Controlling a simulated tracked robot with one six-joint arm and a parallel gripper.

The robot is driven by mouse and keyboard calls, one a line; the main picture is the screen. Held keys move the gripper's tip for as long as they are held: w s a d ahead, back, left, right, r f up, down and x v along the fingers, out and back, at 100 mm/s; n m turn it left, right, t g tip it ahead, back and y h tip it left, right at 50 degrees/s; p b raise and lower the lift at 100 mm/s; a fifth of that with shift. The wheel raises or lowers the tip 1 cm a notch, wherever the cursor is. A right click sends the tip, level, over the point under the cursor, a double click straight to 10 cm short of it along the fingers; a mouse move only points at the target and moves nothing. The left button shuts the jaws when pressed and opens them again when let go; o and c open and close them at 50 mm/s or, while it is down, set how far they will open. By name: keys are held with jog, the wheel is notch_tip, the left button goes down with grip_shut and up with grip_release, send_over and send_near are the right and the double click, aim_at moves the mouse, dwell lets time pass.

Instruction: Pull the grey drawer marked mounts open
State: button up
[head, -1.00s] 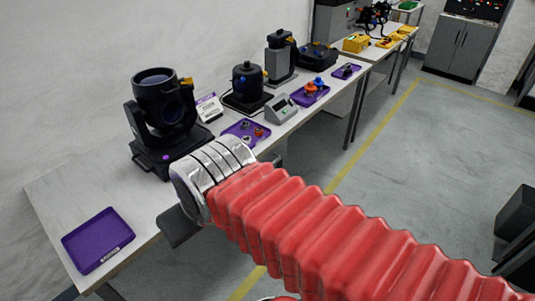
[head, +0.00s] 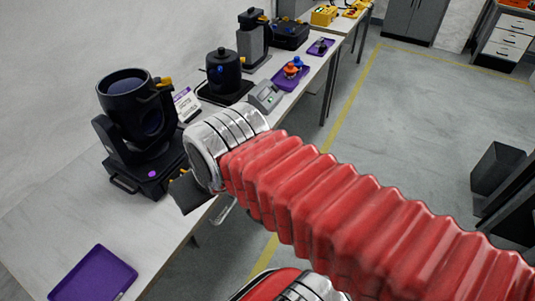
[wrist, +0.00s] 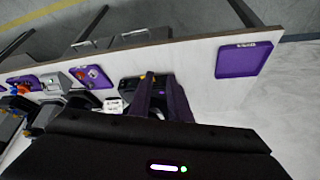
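Two metal bar handles show under the table edge in the wrist view: one handle (wrist: 83,44) and another handle (wrist: 135,33). One handle (head: 224,209) also shows below the table edge in the head view, just right of my gripper. No "mounts" label is readable, and the drawer fronts are mostly hidden. My gripper (wrist: 161,80) has two purple fingers a little apart, with nothing held between them. In the head view, its dark end (head: 188,194) shows at the table edge near the moving-head light, partly behind my arm.
The table (head: 60,205) carries a moving-head light (head: 142,135), a purple tray (head: 93,275), a small grey device (head: 266,95) and several other fixtures. A cabinet with light drawers (head: 507,32) stands at the back right. The floor beside the table is open.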

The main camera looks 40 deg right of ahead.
dwell(0.3)
jog(key=w+d+f+m+g, duration=0.15)
jog(key=w+d+m, duration=0.25)
jog(key=w+d, duration=0.4)
jog(key=w+d+f+m+g, duration=0.1)
jog(key=w+d+f+m, duration=0.15)
jog(key=w+d, duration=0.6)
jog(key=w+d+f+m, duration=0.2)
jog(key=d+f+m, duration=0.1)
jog(key=d+f, duration=0.5)
jog(key=w+d+f+m+g, duration=0.1)
jog(key=w+d+f+m, duration=0.2)
jog(key=d+f, duration=0.6)
jog(key=d+m, duration=0.1)
jog(key=d, duration=0.3)
jog(key=shift+w+d+f+y, duration=0.15)
jog(key=shift+d+y, duration=0.25)
notch_tip(320, 180, down, 14)
jog(key=w, duration=0.2)
jog(key=shift+w+a+r, duration=0.2)
jog(key=shift+a+r, duration=0.05)
jog(key=shift+a, duration=0.2)
